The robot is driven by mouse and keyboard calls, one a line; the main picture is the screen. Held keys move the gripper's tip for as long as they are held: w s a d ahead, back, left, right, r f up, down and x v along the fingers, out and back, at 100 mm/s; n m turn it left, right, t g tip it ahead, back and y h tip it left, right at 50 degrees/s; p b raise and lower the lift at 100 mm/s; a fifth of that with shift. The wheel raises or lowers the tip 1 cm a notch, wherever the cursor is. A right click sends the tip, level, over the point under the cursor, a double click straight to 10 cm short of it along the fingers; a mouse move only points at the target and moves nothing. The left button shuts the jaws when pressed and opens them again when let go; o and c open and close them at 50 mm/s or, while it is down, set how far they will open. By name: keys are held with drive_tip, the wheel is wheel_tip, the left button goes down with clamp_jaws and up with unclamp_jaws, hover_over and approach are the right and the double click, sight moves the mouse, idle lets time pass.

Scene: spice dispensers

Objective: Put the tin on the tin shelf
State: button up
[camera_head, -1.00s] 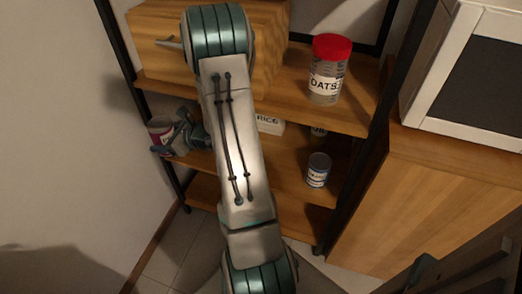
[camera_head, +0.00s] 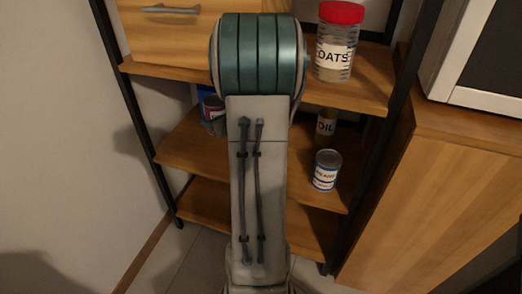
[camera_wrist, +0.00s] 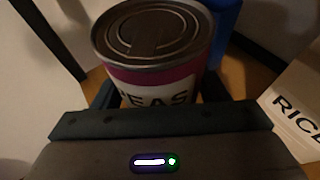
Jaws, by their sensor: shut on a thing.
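The tin (camera_wrist: 155,50) has a pink band and a white label reading "PEAS". My gripper (camera_wrist: 158,92) is shut on it, one finger on each side, and it looks upright. In the head view a small part of the tin (camera_head: 213,108) shows left of my arm, at the middle shelf (camera_head: 185,148) under the drawer unit. I cannot tell whether its base touches the shelf. My arm hides the gripper's fingers there. Another tin, white and blue (camera_head: 326,172), stands on the right of the middle shelf.
A box marked "RICE" (camera_wrist: 295,100) is close on the right in the wrist view, and a blue item (camera_wrist: 226,30) is behind the tin. An oil bottle (camera_head: 326,125) stands behind the white and blue tin. A red-lidded oats jar (camera_head: 337,45) is on the shelf above.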

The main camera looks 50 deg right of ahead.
drive_tip(key=shift+s+d, duration=0.2)
drive_tip(key=shift+d, duration=0.15)
drive_tip(key=shift+d+f+b, duration=0.1)
drive_tip(key=shift+f+b, duration=0.2)
wheel_tip(320, 180, down, 9)
drive_tip(key=b, duration=0.4)
drive_tip(key=shift+s+f+b, duration=0.1)
drive_tip(key=shift+b, duration=0.3)
drive_tip(key=shift+f, duration=0.2)
drive_tip(key=o, duration=1.4)
drive_tip(key=shift+c, duration=0.2)
drive_tip(key=shift+o, duration=0.2)
drive_tip(key=shift+r, duration=0.1)
